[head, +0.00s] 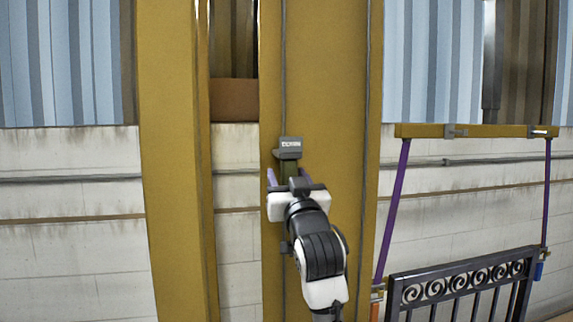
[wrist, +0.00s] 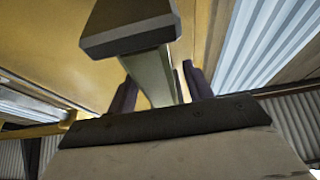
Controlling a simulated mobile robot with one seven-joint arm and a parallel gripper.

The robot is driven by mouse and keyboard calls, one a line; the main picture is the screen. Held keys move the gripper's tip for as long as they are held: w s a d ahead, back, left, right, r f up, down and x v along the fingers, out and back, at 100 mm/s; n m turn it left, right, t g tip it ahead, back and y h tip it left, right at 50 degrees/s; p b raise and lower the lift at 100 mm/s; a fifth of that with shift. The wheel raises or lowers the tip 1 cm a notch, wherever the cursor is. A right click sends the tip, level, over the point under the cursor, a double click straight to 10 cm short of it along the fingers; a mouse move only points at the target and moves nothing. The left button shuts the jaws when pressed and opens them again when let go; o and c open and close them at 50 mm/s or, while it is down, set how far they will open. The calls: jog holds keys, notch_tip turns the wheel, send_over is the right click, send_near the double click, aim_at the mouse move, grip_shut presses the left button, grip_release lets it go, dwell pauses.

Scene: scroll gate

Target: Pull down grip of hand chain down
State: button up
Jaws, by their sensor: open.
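The grip of the hand chain (head: 289,148) is a dark grey block with small lettering and an olive stem below it, in front of a yellow post. The wrist view shows the block (wrist: 130,25) and its stem (wrist: 150,75) close up. My gripper (head: 289,176) is just below the block, its purple fingers apart on either side of the stem. In the wrist view my gripper (wrist: 158,88) also has one finger left and one right of the stem. I cannot tell whether either finger touches it. The lower stem is hidden behind my gripper.
A grey chain line (head: 284,70) runs up the yellow post (head: 325,70), with another line (head: 367,100) to its right. A black scroll gate (head: 462,277) hangs by purple straps from a yellow beam (head: 490,131) at right. A second yellow post (head: 172,160) stands left.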

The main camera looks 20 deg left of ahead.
jog(key=shift+x, duration=0.85)
jog(key=shift+c, duration=0.4)
grip_shut()
